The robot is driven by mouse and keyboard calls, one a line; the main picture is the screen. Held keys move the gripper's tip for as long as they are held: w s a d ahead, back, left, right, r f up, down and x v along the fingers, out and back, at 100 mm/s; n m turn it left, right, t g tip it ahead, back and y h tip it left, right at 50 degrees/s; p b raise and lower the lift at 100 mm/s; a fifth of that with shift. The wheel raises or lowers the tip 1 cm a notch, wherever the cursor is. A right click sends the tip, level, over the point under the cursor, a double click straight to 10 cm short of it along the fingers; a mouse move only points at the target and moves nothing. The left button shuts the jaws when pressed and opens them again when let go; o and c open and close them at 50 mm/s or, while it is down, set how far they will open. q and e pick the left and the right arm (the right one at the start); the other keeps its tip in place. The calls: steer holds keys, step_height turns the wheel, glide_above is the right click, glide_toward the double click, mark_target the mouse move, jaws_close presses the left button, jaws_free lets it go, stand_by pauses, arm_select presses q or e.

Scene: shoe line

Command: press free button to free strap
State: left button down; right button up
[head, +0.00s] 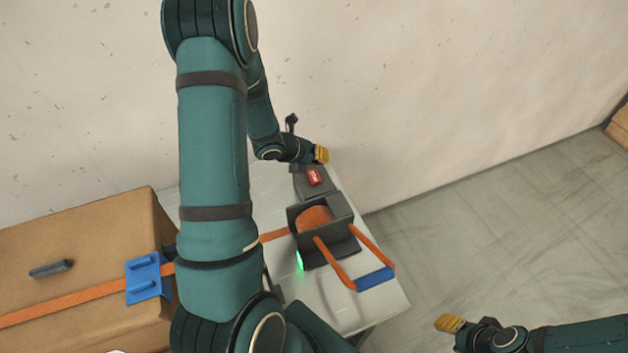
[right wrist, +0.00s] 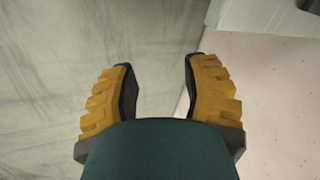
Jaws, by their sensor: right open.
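A red button (head: 314,177) sits on a dark grey block at the back of the white table. My left gripper (head: 321,154) is just behind and above the button; only its yellow fingertip area shows, and contact cannot be told. The orange strap (head: 75,303) runs over a cardboard box through a blue buckle (head: 146,279) toward a dark grey strap machine (head: 325,238) on the table. My right gripper (head: 449,323) is right of the table over the floor. In the right wrist view its yellow fingers (right wrist: 158,82) are apart with nothing between them.
The cardboard box (head: 90,245) stands at left with a dark handle on top. Orange bars with a blue grip (head: 374,279) project from the machine's front. A green light (head: 300,260) glows beside it.

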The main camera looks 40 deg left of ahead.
mark_target(318, 176)
arm_select(q)
steer(key=shift+f+b, duration=1.45)
steer(key=shift+f, duration=0.35)
arm_select(e)
steer(key=shift+s+a+f, duration=0.1)
steer(key=shift+s+f, duration=0.2)
steer(key=shift+f, duration=0.6)
steer(key=shift+s+f, duration=0.3)
steer(key=shift+f, duration=0.55)
arm_select(q)
steer(key=shift+f+b, duration=0.45)
steer(key=shift+b, duration=0.2)
arm_select(e)
steer(key=shift+f, duration=0.65)
arm_select(q)
steer(key=shift+f+b, duration=0.55)
steer(key=shift+b, duration=0.15)
arm_select(e)
steer(key=shift+f, duration=0.65)
arm_select(q)
steer(key=shift+r+p, duration=0.65)
steer(key=shift+r, duration=0.35)
arm_select(e)
steer(key=shift+r, duration=0.6)
arm_select(q)
steer(key=shift+r+p, duration=1.8)
steer(key=shift+r, duration=0.7)
arm_select(e)
steer(key=shift+r, duration=1.8)
